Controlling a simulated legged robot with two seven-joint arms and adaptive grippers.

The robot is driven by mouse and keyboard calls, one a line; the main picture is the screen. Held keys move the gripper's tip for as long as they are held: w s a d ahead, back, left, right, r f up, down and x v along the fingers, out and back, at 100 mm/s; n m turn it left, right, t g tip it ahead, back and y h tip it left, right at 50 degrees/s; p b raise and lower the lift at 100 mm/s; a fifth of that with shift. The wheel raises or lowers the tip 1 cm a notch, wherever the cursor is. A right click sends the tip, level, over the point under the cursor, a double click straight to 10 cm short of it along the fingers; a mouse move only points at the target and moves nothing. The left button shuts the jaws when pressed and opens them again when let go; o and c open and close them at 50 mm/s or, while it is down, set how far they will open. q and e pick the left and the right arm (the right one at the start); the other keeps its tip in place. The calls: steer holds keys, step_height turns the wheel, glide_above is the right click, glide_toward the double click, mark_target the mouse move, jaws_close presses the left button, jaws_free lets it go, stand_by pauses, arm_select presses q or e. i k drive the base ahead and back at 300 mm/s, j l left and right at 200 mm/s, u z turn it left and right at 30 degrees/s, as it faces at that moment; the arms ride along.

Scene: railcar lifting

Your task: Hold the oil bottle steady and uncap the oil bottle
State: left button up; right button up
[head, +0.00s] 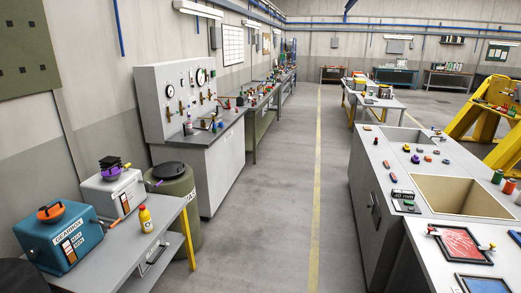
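A small yellow bottle with a red cap (145,219), which looks like the oil bottle, stands upright on the grey bench (120,252) at the lower left. It has a pale label on its front, and the cap is on. It stands to the right of the teal gearbox (60,238), near the bench's right end. Nothing touches the bottle. Neither of my grippers shows in the head view.
A white box unit (112,192) stands behind the bottle, and a green drum (176,200) behind the bench. A grey gauge cabinet (205,150) follows along the wall. A wide aisle (270,230) is clear. A long counter (385,215) with sinks stands right.

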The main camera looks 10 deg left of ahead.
mark_target(145, 223)
steer(key=i+u, duration=0.35)
steer(key=i, duration=0.15)
steer(key=i+u, duration=0.35)
steer(key=i, duration=0.2)
steer(key=i+l+u, duration=0.35)
steer(key=i, duration=0.15)
steer(key=i+l+u, duration=0.35)
steer(key=i, duration=0.15)
